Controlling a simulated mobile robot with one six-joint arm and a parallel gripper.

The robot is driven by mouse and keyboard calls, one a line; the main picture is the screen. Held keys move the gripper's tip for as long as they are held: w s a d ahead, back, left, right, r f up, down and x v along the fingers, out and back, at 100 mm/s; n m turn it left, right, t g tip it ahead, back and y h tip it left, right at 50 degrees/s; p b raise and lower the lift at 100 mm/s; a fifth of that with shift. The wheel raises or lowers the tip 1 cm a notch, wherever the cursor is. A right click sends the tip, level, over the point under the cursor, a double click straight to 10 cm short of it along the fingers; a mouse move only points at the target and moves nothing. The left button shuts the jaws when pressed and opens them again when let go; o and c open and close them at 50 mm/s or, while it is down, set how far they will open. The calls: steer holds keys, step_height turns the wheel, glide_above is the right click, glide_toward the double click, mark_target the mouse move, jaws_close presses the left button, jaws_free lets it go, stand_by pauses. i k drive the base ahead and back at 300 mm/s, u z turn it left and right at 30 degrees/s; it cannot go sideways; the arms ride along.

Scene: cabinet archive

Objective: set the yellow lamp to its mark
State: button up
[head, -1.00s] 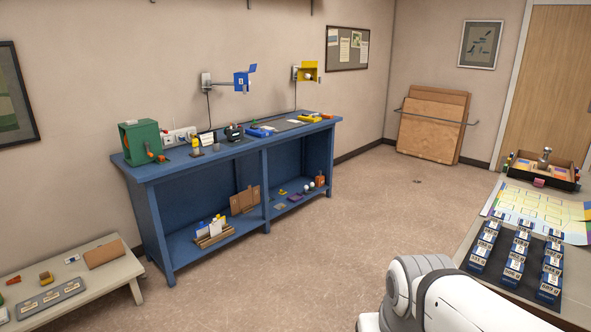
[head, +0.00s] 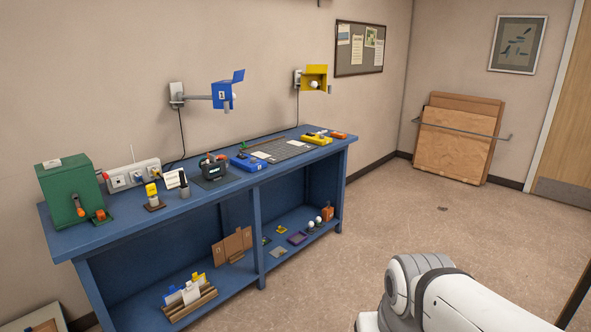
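The yellow lamp (head: 314,77) is a boxy yellow shade with a pale round bulb, mounted on the wall above the right end of the blue bench. A small wall plate sits at its left, and a cord hangs from it to the bench. A blue lamp (head: 222,94) sticks out on a grey arm from the wall to its left. The mark for the yellow lamp cannot be made out. Part of my white arm shows at the lower right, far from the lamp. My gripper is out of view.
The blue bench (head: 200,207) stands along the wall. On it are a green box (head: 66,190), a power strip (head: 134,174), a blue device (head: 248,162) and a yellow device (head: 317,139). Its lower shelf holds several small items. Boards (head: 456,140) lean at the back.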

mark_target(321, 79)
steer(key=z, duration=0.1)
steer(key=i, duration=2.05)
steer(key=z, duration=0.15)
steer(key=i, duration=2.7)
steer(key=z, duration=0.15)
